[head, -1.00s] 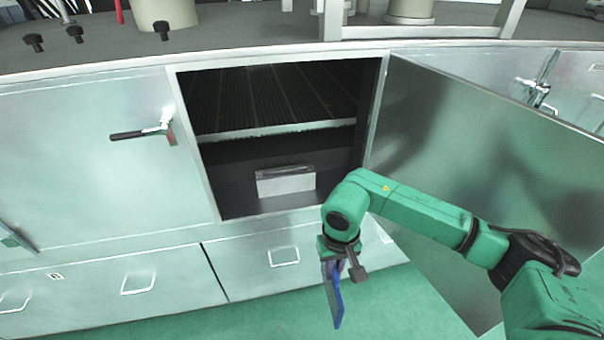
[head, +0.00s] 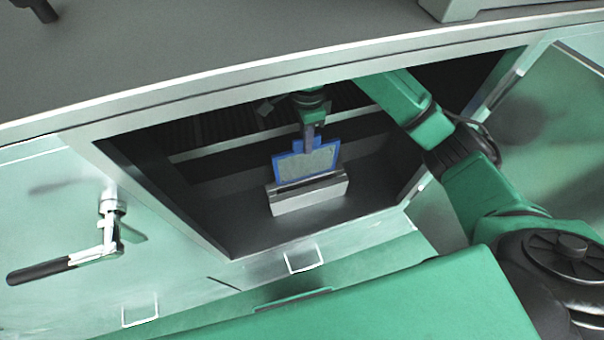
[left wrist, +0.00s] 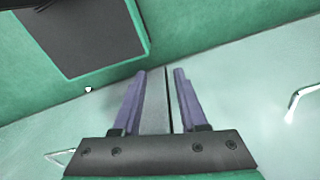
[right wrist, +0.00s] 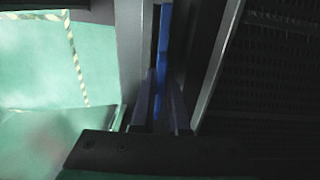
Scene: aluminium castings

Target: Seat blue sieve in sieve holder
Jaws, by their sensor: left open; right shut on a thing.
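The blue sieve (head: 307,163), a blue frame around a grey mesh, hangs upright inside the open cabinet in the head view. My right gripper (head: 309,142) is shut on the tab at its top. The sieve also shows edge-on as a blue strip in the right wrist view (right wrist: 162,60), between the fingers (right wrist: 163,100). The sieve holder (head: 308,196), a pale grey slotted block, stands on the cabinet floor. The sieve's lower edge is at the holder's slot; I cannot tell how deep it sits. My left gripper (left wrist: 157,75) is open and empty in the left wrist view.
The cabinet's top edge (head: 300,85) runs close above my right arm. An inner shelf (head: 230,146) lies behind the sieve. The cabinet door (head: 555,120) stands open at the right. A closed door with a black handle (head: 70,262) is at the left.

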